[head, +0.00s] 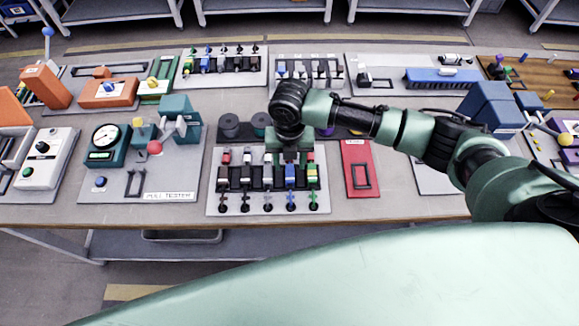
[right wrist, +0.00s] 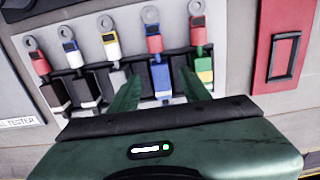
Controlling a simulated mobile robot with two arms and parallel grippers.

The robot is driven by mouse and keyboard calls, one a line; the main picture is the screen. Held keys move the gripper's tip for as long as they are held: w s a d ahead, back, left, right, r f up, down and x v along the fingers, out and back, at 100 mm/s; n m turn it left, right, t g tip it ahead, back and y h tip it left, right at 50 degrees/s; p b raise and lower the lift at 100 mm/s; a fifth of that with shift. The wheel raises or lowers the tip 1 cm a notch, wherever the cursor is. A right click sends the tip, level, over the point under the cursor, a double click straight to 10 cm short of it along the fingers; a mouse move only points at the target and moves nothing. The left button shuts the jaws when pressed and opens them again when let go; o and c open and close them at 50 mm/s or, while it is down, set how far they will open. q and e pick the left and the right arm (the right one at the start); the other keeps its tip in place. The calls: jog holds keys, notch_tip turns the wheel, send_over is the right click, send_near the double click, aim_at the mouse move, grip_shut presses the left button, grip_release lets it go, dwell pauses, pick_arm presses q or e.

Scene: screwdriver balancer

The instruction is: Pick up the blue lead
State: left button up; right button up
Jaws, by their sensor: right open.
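The blue lead (right wrist: 160,77) stands in a row of leads on a pale rack board. It has a blue body with a white band, and a ring at its far end. In the head view the blue lead (head: 290,176) sits right of the rack's middle, just in front of my right gripper (head: 289,155). In the right wrist view my right gripper (right wrist: 158,84) is open, with one green finger on each side of the blue lead. I cannot tell whether the fingers touch it. My left gripper is not in view.
A green-and-yellow lead (right wrist: 204,68) stands close right of the right finger; a white-topped lead (right wrist: 110,47) is to the left. A red panel (head: 361,168) lies right of the rack board (head: 225,205). The pull tester (head: 150,185) stands left.

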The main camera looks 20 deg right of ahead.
aim_at(289, 164)
jog(key=shift+f, duration=1.3)
grip_shut()
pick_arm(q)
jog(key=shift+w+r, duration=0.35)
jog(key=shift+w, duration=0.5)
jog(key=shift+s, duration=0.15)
pick_arm(e)
jog(key=shift+r, duration=0.15)
